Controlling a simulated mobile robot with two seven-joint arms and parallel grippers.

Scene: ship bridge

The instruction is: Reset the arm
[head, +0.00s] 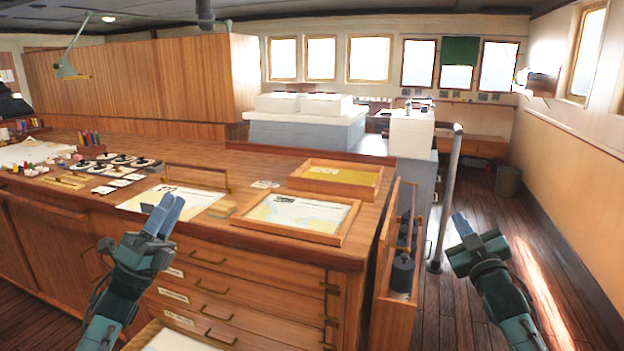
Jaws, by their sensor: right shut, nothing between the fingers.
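My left gripper (167,213) is in front of the chart table's drawers, its fingertips over the near edge of the table top in the picture. Its two blue fingers lie close together; whether a gap is between them cannot be made out. Nothing is seen held in it. My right gripper (460,222) is over the aisle floor, right of the table, pointing up and to the left. Its fingers are shut and empty. Both arms come in from the bottom of the picture and stand apart from each other.
The wooden chart table (270,183) bears a framed chart (345,237), a shallow tray (377,191) and small items. An open side compartment (382,300) juts out at its right end. A grey post (447,195) stands near my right gripper. The aisle floor (515,235) is clear.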

